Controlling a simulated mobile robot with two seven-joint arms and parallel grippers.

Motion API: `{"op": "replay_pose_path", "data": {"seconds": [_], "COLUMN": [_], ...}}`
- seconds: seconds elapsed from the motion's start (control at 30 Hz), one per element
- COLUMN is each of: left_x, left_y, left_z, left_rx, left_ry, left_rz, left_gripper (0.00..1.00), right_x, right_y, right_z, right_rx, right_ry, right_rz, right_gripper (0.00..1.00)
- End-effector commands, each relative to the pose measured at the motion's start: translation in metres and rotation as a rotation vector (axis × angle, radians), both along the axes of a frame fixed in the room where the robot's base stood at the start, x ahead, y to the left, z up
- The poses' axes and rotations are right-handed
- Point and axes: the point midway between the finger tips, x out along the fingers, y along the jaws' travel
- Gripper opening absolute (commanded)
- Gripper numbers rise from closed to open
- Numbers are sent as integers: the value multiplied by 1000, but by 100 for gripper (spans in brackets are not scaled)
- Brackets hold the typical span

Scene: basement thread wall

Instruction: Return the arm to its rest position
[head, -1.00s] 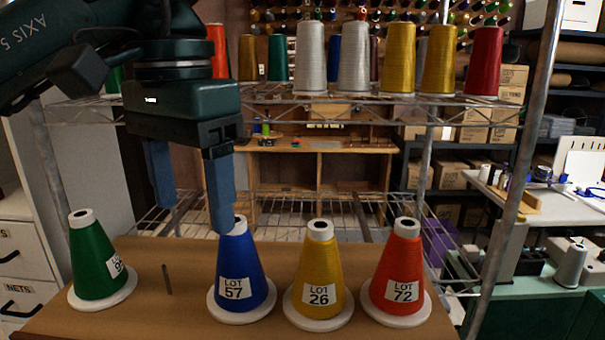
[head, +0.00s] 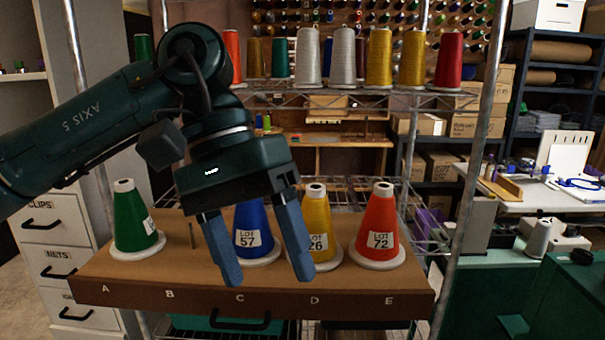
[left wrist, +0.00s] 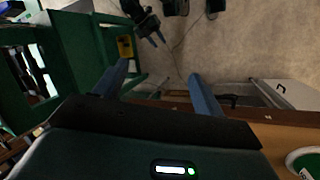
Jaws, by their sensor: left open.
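My left gripper (head: 268,280) is open and empty, its two blue fingers pointing down in front of the board with the cones. In the head view its fingers overlap the blue cone (head: 255,217), labelled 57, and the yellow cone (head: 317,215), partly hiding both. In the left wrist view the fingers (left wrist: 160,85) are spread apart with nothing between them, above the board's front edge and the floor. My right gripper cannot be made out for certain.
The brown board (head: 200,285) has slots marked A to E. A green cone (head: 133,220) stands at A, a bare peg (head: 192,235) at B, and a red-orange cone (head: 378,225) at E. A wire shelf (head: 400,97) with several cones stands behind. White drawers (head: 50,235) are at left.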

Motion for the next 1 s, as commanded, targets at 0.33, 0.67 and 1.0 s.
{"op": "replay_pose_path", "data": {"seconds": [0.33, 0.67, 1.0], "left_x": [-41, 13, 92], "left_y": [-86, -88, -12], "left_z": [-20, -19, -168], "left_rx": [-365, -406, 78], "left_ry": [887, 2119, -2579], "left_rz": [374, 768, -569], "left_gripper": [70, 70, 70], "right_x": [4, -3, -5], "right_y": [-1, -2, -3], "right_z": [3, -2, -3], "right_rx": [-1, -4, -6], "right_ry": [-8, 12, 21], "right_rz": [-2, -4, -6], "right_gripper": [36, 36, 36]}}
